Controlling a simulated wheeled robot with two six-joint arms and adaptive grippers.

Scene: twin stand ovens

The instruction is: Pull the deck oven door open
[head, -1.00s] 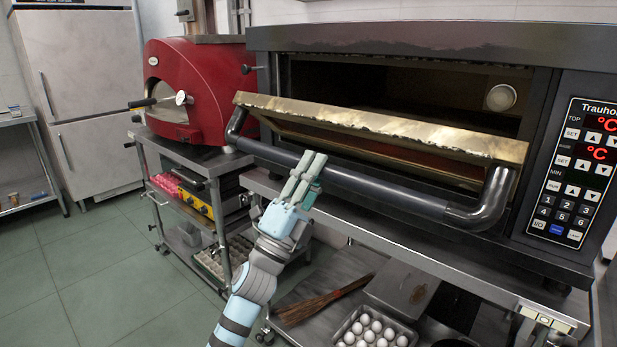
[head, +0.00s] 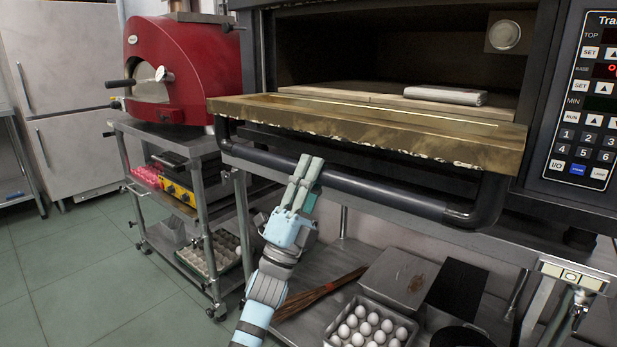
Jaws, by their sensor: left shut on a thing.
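The deck oven (head: 400,53) fills the upper middle and right of the head view. Its door (head: 370,128) is folded down to about level, with its worn brass-coloured edge facing me. The dark chamber behind it is exposed. A dark bar handle (head: 385,194) hangs below the door's front edge on two curved ends. My left gripper (head: 305,170) is shut on the handle, left of its middle. The fingers cover a short part of the bar. My right gripper is not in view.
A folded pale cloth-like item (head: 445,96) lies in the oven chamber. A red oven (head: 185,75) stands on a metal cart at left. Below are an egg tray (head: 370,325) and a metal box (head: 398,277) on a lower shelf. Green floor (head: 90,270) is clear at left.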

